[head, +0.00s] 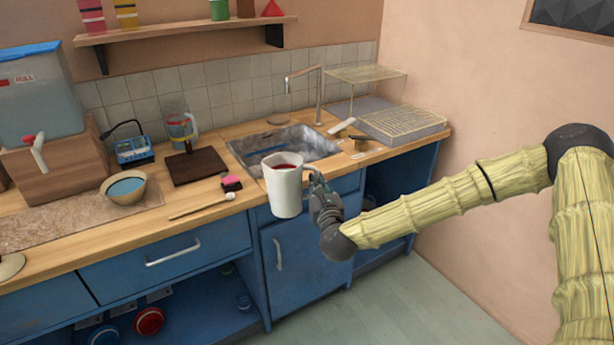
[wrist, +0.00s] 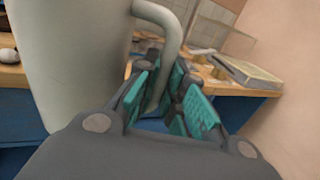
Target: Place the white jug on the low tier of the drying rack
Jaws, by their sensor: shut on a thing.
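The white jug (head: 286,190) is upright in front of the counter edge near the sink, with something dark red inside its top. My gripper (head: 318,188) is at the jug's right side, shut on its handle. In the wrist view the jug (wrist: 75,65) fills the left side, and its handle (wrist: 171,50) runs down between the teal finger pads of my gripper (wrist: 165,98). The drying rack (head: 402,122) stands at the right end of the counter, with a low wire tier and a raised wire tier behind it. The low tier looks empty.
The sink (head: 283,146) with its tap (head: 319,95) lies left of the rack. A white-handled brush-like item (head: 341,127) and small items lie between them. A dark board (head: 194,166), a bowl (head: 127,188) and a blender-like jug (head: 182,130) stand further left.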

